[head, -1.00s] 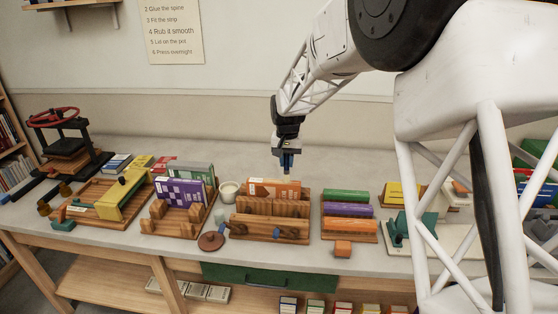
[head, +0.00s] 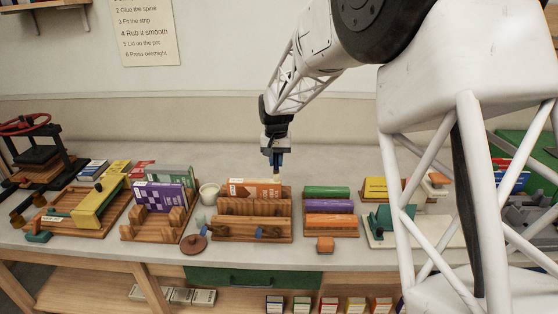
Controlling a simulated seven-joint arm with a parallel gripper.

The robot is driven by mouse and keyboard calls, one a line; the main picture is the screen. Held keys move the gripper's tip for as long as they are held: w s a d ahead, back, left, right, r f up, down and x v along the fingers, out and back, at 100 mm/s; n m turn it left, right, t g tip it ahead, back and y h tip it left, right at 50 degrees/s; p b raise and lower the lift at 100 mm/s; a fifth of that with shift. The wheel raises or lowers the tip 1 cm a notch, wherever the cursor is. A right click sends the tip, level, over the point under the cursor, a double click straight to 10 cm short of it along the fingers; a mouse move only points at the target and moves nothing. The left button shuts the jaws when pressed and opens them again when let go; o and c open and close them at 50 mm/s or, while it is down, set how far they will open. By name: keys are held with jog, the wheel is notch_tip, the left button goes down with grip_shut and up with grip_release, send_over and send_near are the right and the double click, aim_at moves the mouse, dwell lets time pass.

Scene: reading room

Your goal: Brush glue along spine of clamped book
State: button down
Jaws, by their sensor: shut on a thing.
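The clamped book (head: 254,187), orange and white, stands in a wooden clamp (head: 252,229) with its spine upward. My gripper (head: 277,155) points down above the right end of the book and is shut on a brush (head: 277,174), whose pale tip reaches down close to the spine. I cannot tell whether the tip touches it. Most of the brush is hidden by the fingers, and any glue on the spine is too small to tell. A white pot (head: 208,193) stands left of the clamp, and a round brown lid (head: 194,244) lies in front of it.
A rack with purple and grey books (head: 163,195) stands left of the pot. My white arm covers part of the right side. The bench behind the clamp is clear.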

jog(key=shift+a, duration=8.45)
notch_tip(320, 180, up, 8)
jog(key=shift+f, duration=0.1)
jog(key=shift+s+f, duration=0.1)
jog(key=shift+f, duration=3.5)
jog(key=shift+d+f, duration=0.15)
jog(key=shift+d, duration=0.1)
jog(key=shift+d+f, duration=0.15)
jog(key=shift+d, duration=1.55)
jog(key=shift+a, duration=2)
notch_tip(320, 180, up, 8)
